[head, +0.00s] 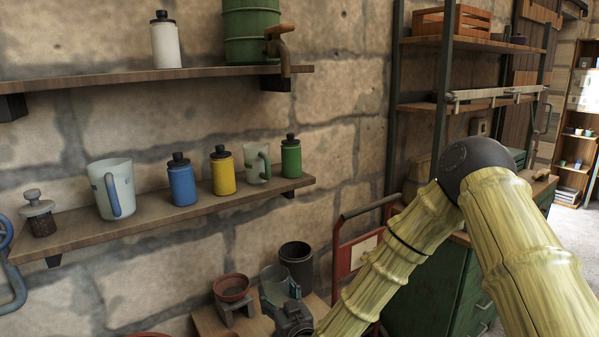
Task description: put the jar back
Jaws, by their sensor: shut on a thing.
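My gripper (291,312) is low in the head view, at the end of my yellow arm, above a wooden surface. It is shut on a pale, see-through vessel with a teal patch (271,286), which looks like the jar. The gripper body hides its lower part, and I cannot tell whether it touches the wood. A stoppered glass jar with dark contents (41,222) stands at the left end of the lower wall shelf (150,226).
The shelf also holds a measuring jug (112,188), blue (182,184), yellow (223,174) and green (291,158) bottles, and a pale mug (256,164). A reddish bowl (231,288) and dark pot (296,266) stand close to my gripper. A green cabinet (425,285) is right.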

